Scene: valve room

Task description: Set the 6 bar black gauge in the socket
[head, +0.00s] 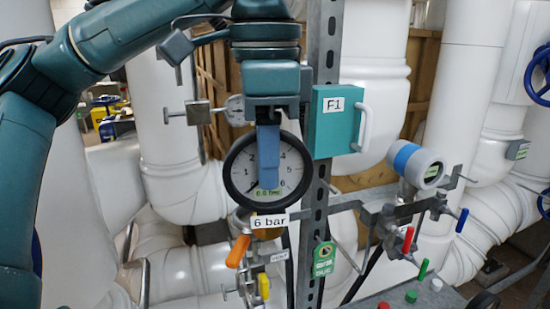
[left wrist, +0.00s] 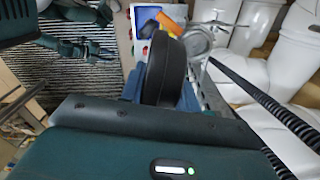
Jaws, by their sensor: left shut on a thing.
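The black-rimmed gauge (head: 236,194) has a white dial numbered up to 6 and a "6 bar" tag (head: 269,221) at its lower edge. My left gripper (head: 268,184) comes down from above and is shut on it, with a blue finger across the dial. The gauge stands upright, face towards the head camera. In the left wrist view the gauge (left wrist: 165,68) is a black disc seen edge-on between the blue fingers. A brass-coloured part (head: 267,234) shows just below the tag; I cannot tell whether the gauge touches it. The socket is not clearly visible.
A steel upright (head: 319,185) and teal F1 box (head: 338,120) stand close right of the gauge. An orange handle (head: 238,251) and a yellow handle (head: 264,287) sit below. A blue-banded transmitter (head: 417,165) is at right. White pipes fill the background.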

